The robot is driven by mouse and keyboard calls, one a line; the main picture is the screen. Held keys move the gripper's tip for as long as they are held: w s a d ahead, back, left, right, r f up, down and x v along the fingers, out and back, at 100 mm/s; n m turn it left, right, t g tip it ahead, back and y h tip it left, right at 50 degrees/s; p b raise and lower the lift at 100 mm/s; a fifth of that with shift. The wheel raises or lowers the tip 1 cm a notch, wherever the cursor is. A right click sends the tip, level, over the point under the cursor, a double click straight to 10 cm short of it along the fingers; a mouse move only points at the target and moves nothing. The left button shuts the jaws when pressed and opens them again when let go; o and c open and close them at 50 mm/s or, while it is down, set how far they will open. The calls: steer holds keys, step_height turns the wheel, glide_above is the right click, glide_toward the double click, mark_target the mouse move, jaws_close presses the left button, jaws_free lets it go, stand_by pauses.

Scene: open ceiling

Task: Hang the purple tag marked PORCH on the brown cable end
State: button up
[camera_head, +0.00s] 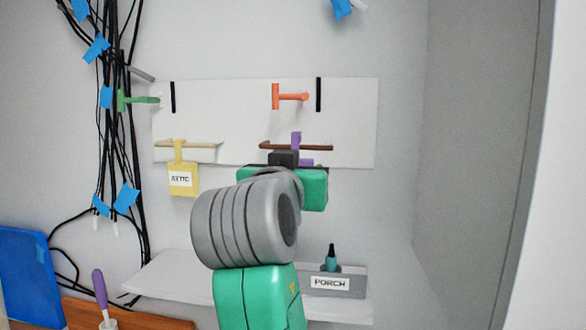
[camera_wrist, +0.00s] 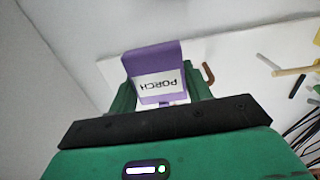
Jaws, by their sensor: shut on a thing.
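My gripper (camera_wrist: 160,100) is shut on the purple tag (camera_wrist: 158,68). Its white PORCH label appears upside down in the wrist view. In the head view, parts of the purple tag (camera_head: 296,138) show above and below the brown cable end (camera_head: 318,147), which sticks out sideways from the white panel. My gripper (camera_head: 300,165) is just below that cable end and mostly hidden by my arm. The brown cable end also shows beside the tag in the wrist view (camera_wrist: 208,73). I cannot tell whether the tag's hook is over the cable or only in front of it.
A yellow tag (camera_head: 183,180) hangs from a tan cable end (camera_head: 203,146) at left. Orange (camera_head: 291,97) and green (camera_head: 138,99) cable ends are above. A shelf (camera_head: 165,273) below bears a grey PORCH block (camera_head: 345,284) with a teal bottle (camera_head: 331,262). Black cables (camera_head: 110,150) hang at left.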

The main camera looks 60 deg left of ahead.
steer(key=shift+p+x, duration=0.65)
steer(key=shift+x, duration=0.95)
steer(key=shift+s+a, duration=0.1)
steer(key=shift+p, duration=0.35)
steer(key=shift+f+b, duration=0.4)
steer(key=shift+f, duration=0.35)
steer(key=o, duration=1)
steer(key=b+v, duration=0.2)
steer(key=v, duration=0.5)
steer(key=shift+s+d+b, duration=0.25)
steer(key=shift+d+b, duration=0.1)
steer(key=shift+b, duration=0.05)
